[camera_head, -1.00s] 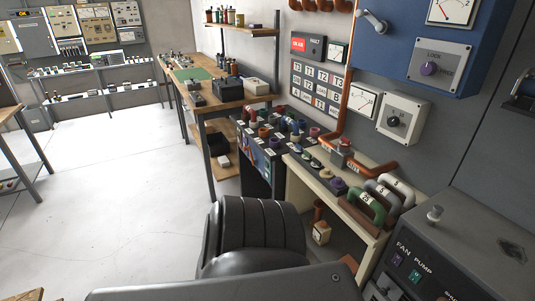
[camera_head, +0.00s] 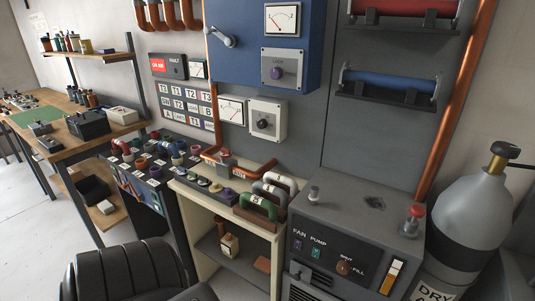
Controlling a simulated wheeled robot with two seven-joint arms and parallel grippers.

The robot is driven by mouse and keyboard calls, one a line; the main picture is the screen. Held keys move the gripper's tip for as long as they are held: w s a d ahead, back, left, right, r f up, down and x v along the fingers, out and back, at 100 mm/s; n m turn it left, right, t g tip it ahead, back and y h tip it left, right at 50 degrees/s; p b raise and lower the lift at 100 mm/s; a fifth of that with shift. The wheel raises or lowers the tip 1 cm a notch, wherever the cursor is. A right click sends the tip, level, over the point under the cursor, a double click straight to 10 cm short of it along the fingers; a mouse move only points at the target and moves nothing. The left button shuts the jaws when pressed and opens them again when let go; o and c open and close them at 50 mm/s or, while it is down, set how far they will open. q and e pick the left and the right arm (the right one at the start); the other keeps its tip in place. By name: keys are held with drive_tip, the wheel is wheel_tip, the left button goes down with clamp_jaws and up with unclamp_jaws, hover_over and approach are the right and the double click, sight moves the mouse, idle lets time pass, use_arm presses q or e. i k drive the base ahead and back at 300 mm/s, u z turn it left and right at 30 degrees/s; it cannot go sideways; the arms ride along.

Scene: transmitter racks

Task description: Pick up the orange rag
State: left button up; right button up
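No cloth that I can clearly make out as an orange rag shows. A small flat orange-brown piece (camera_head: 262,264) lies on the inner shelf of the cream cabinet, below the green and grey handles; it is too small to tell whether it is cloth. Neither of my grippers is in view.
A black ribbed chair back (camera_head: 125,272) stands at the bottom left, before the cream cabinet (camera_head: 204,192). A grey control console (camera_head: 345,205) and a gas cylinder (camera_head: 470,212) stand at right. A wooden workbench (camera_head: 62,138) is at left; the floor at far left is clear.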

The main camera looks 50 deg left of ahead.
sight(263, 264)
drive_tip(key=u, duration=1.7)
